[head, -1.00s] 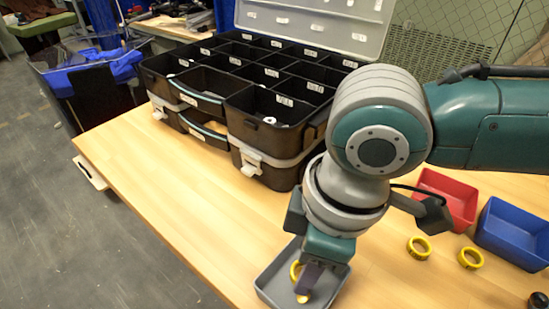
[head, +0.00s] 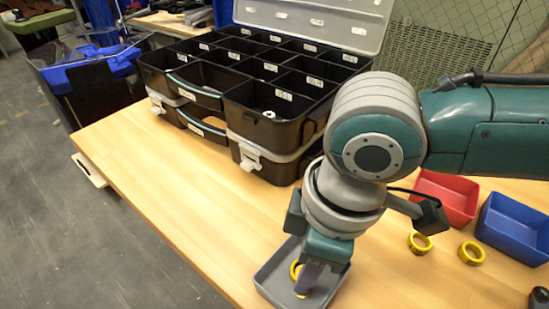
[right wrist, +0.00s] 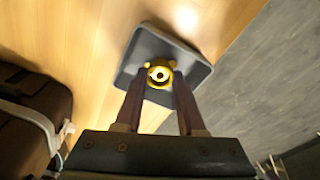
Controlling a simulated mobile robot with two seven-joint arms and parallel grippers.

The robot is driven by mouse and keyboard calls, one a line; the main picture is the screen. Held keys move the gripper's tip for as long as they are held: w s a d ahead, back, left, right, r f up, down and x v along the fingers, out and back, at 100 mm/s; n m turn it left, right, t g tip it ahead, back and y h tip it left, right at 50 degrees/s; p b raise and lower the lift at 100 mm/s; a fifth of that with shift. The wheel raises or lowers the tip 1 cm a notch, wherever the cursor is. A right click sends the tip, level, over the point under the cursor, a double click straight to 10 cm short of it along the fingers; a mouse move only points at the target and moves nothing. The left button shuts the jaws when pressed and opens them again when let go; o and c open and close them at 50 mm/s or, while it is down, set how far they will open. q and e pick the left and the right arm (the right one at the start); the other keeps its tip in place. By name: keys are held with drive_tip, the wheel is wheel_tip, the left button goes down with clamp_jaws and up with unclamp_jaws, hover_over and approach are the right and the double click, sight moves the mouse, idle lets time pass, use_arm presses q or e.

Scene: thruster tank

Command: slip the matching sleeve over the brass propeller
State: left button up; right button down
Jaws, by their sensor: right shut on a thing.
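My right gripper (head: 306,285) points down over the grey tray (head: 262,291), shut on a yellow sleeve. In the right wrist view the sleeve (right wrist: 160,87) sits between the two fingertips, its round opening facing the camera, with a small bright part showing in its dark middle. Brass-yellow bits just beyond the sleeve look like the propeller (right wrist: 172,63) in the tray. In the head view the fingers hide most of the propeller and part of the sleeve. I cannot tell whether the sleeve is around the propeller or just above it. My left gripper is out of view.
Two more yellow sleeves, one left (head: 419,243) and one right (head: 471,253), lie on the table. A red bin (head: 447,199) and a blue bin (head: 513,230) stand behind them. A large black compartment case (head: 265,128) stands at the back. The table's left front is clear.

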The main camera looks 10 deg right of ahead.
drive_tip(key=shift+f, duration=0.3)
idle(0.5)
drive_tip(key=shift+c, duration=2.1)
unclamp_jaws()
wheel_tip(320, 180, up, 14)
drive_tip(key=p, duration=0.8)
drive_tip(key=shift+s+d, duration=0.35)
drive_tip(key=shift+d, duration=0.1)
